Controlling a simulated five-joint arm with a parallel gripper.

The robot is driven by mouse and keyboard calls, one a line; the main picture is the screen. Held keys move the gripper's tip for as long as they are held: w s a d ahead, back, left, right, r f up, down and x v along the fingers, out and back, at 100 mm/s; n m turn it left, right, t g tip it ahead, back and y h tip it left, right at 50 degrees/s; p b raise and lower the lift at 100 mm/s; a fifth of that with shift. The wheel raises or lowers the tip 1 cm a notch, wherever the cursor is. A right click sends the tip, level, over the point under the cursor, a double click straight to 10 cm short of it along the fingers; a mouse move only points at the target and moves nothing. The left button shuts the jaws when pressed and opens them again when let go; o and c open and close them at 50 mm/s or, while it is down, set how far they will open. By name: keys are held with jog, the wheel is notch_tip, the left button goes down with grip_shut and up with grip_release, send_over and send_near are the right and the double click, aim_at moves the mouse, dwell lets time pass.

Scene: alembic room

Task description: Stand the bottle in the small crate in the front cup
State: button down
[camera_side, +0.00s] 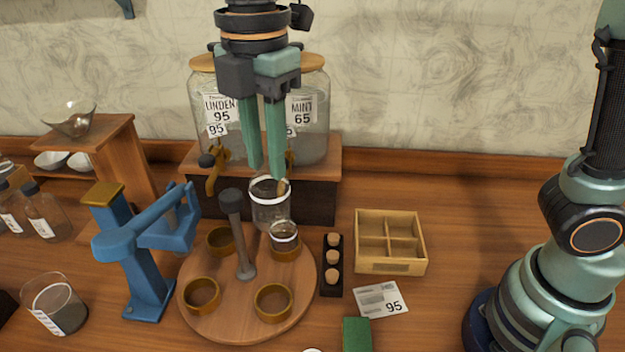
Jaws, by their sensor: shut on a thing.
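My gripper (267,172) points down over the back of the round wooden carousel (237,327). It is shut on a clear glass bottle (270,206) with a white band near its top, which hangs upright by the carousel's back edge. The cup rings on the carousel include a front right cup (273,302) and a front left cup (202,295), both empty. The back left cup (220,240) is empty too. A smaller clear glass vessel (284,236) stands in the back right cup (286,255). The small wooden crate (391,266) at right has four compartments, which look empty.
A grey post (240,240) rises from the carousel's middle. A blue stand (146,270) is close on its left. Large labelled jars (315,115) with taps stand behind. A dark rack of corked vials (331,291), a price card (381,300) and a green block (356,334) lie right.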

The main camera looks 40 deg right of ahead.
jog(key=shift+s+a, duration=0.25)
jog(key=shift+a, duration=0.55)
jog(key=shift+s+a+r, duration=0.1)
jog(key=shift+a+r, duration=0.1)
jog(key=shift+a, duration=0.05)
jog(key=shift+a+r, duration=0.1)
jog(key=shift+r, duration=0.3)
notch_tip(320, 180, down, 20)
jog(key=c, duration=0.6)
grip_release()
jog(key=shift+c, duration=0.2)
